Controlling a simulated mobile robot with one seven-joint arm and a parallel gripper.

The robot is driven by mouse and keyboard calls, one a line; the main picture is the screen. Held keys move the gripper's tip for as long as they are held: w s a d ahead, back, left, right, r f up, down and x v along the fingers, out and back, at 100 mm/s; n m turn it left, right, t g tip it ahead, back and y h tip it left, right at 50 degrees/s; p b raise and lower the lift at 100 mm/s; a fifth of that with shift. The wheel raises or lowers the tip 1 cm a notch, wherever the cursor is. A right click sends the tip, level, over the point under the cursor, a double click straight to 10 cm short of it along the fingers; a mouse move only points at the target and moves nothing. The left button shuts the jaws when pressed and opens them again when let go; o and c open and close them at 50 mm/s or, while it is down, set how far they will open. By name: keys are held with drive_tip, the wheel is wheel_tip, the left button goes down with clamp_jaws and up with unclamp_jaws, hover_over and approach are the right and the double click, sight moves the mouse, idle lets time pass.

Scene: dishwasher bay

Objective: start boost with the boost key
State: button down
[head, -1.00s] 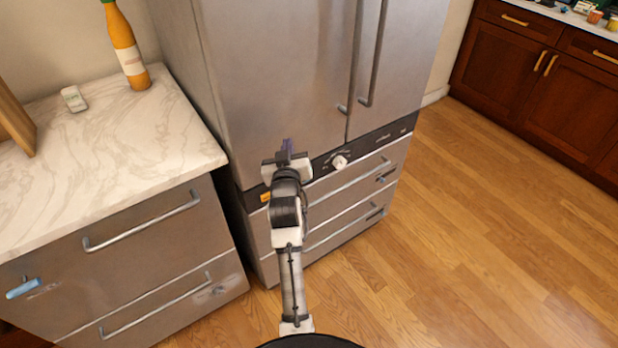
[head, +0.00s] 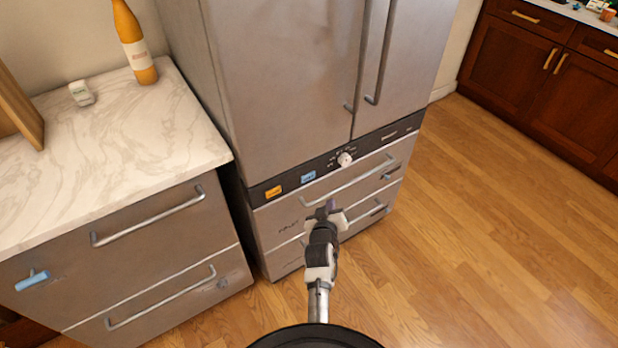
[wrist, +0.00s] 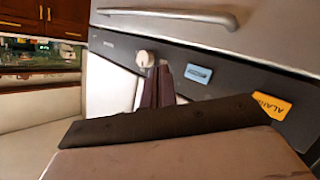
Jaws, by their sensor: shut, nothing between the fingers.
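A blue key (head: 308,177) sits on the dark control strip (head: 375,142) of the steel appliance, between an orange key and a white knob. Its label is too small to read, so I cannot confirm it is the boost key. The blue key also shows in the wrist view (wrist: 198,75), right of my fingers. The orange key (head: 273,192) reads like "ALARM" in the wrist view (wrist: 271,106). My gripper (head: 329,207) is shut and empty. In the head view it is below the strip, in front of the upper drawer, and covers neither key. Its fingers also show in the wrist view (wrist: 158,87).
The white knob (head: 345,159) is right of the blue key. Drawer handles (head: 350,181) stick out below the strip, and long door handles (head: 385,50) above. A marble counter (head: 130,130) stands at left. Wooden floor at right is clear.

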drive_tip(key=b, duration=0.4)
approach(313, 177)
drive_tip(key=w+d+f, duration=0.2)
drive_tip(key=w+d, duration=0.1)
drive_tip(key=shift+w+a+r+b, duration=0.15)
drive_tip(key=shift+w+a+b, duration=0.25)
drive_tip(key=shift+w+a, duration=0.35)
idle(1.2)
drive_tip(key=shift+w+a, duration=0.2)
drive_tip(key=shift+w, duration=0.1)
drive_tip(key=shift+w+a+b, duration=0.25)
drive_tip(key=shift+w+b, duration=0.05)
drive_tip(key=shift+b, duration=0.2)
idle(0.4)
drive_tip(key=shift+s, duration=0.1)
drive_tip(key=shift+s+d+p, duration=0.45)
drive_tip(key=shift+s, duration=0.1)
idle(0.3)
